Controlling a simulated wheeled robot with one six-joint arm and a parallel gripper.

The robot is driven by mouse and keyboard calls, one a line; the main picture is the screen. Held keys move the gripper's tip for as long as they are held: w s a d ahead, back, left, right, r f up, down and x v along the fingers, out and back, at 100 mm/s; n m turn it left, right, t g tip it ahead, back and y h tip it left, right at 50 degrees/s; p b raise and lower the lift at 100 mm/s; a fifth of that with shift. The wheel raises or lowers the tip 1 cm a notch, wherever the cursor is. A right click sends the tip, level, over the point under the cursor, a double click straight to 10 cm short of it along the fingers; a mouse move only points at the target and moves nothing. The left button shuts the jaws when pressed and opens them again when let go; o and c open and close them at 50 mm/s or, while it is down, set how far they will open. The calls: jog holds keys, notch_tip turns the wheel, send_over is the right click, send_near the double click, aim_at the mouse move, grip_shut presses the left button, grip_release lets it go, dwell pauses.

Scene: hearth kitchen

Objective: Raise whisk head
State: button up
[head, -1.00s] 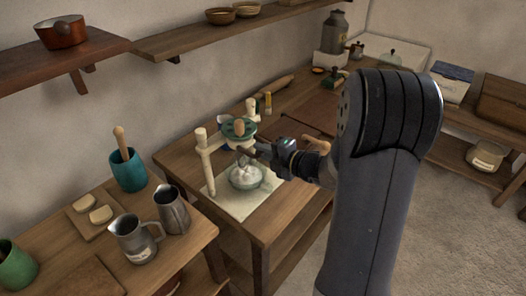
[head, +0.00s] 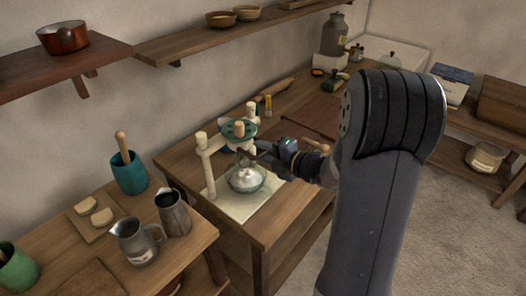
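The whisk head (head: 238,131), with a green wheel and a wooden knob on top, sits on a cream stand (head: 206,165) with two posts. Below it a glass bowl (head: 247,183) with white, frothy contents stands on a pale mat (head: 232,209). Thin whisk parts reach down toward the bowl; whether they touch the contents is not clear. My gripper (head: 262,152) is at the right side of the whisk head, just above the bowl's right rim. Its fingertips are small and dark, and I cannot tell whether they close on a part of the whisk.
The stand is on a wooden table. At the left, a table holds a metal pitcher (head: 137,241), a dark jug (head: 173,213) and a teal crock (head: 129,173). A rolling pin (head: 273,89) lies behind. Wall shelves hang above. The floor at right is clear.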

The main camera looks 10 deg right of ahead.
jog(key=v, duration=1)
jog(key=shift+s+b, duration=0.15)
jog(key=shift+b, duration=0.15)
jog(key=x, duration=1.1)
jog(key=shift+p, duration=0.4)
jog(key=shift+d+f+b, duration=0.15)
jog(key=shift+f+b, duration=0.4)
jog(key=shift+s+f, duration=0.1)
